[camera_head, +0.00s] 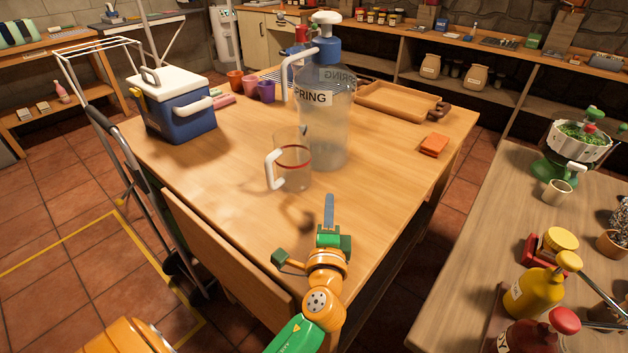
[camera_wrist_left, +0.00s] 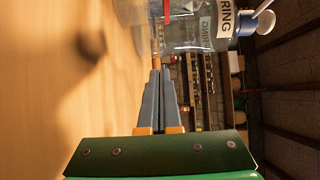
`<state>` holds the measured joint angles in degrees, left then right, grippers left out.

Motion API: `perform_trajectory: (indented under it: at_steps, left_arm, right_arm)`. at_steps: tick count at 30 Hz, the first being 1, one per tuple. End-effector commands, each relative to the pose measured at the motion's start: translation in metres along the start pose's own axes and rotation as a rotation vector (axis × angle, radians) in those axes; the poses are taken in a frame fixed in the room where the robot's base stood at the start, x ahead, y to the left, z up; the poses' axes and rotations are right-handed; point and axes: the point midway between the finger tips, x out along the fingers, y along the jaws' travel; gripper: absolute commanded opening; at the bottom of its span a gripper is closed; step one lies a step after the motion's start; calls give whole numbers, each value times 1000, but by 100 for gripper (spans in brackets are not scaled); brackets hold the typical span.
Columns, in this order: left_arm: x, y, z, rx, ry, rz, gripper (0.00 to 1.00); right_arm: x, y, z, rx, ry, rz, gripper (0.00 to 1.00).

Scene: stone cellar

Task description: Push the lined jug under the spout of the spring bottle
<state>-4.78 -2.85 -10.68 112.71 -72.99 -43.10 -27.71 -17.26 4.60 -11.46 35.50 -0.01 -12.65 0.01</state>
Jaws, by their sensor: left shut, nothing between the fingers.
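The lined jug (camera_head: 294,168) is clear, with a red line around it and a white handle on its left. It stands upright on the table, in front of and left of the spring bottle (camera_head: 325,125). The bottle is large and clear, with a blue cap and a white spout (camera_head: 285,78) bending down on its left; I cannot tell whether the jug is squarely below it. My left gripper (camera_head: 329,198) is shut and empty, low over the table on the near side of the jug. The left wrist view shows its closed fingers (camera_wrist_left: 157,72) pointing toward the jug. My right gripper is not in view.
The wooden table (camera_head: 225,185) is clear around the jug's left and front. A blue cooler (camera_head: 178,112) stands at left, with several cups behind. A wooden tray (camera_head: 400,102) and orange cloths (camera_head: 433,145) lie at right. A second table (camera_head: 500,220) stands further right.

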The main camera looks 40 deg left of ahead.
Motion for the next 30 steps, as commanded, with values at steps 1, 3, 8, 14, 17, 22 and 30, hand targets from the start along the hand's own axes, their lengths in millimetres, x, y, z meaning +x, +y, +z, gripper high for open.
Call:
perform_trajectory:
  at_steps: [1,3,8,14,17,22,30]
  left_arm:
    - [9,-4,0,1,0,-3,0]
    - [24,-4,0,1,0,-3,0]
    - [60,-3,0,0,-2,-2,0]
    - [92,-5,12,2,-3,1,0]
    - [95,-4,26,2,-2,1,0]
    - [97,-2,38,0,0,1,0]
    - [97,-1,39,-1,0,1,0]
  right_arm:
    - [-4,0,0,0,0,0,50]
    - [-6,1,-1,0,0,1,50]
    - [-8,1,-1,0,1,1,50]
    - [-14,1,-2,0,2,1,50]
    - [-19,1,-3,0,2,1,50]
    - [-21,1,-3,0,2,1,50]
    - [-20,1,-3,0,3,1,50]
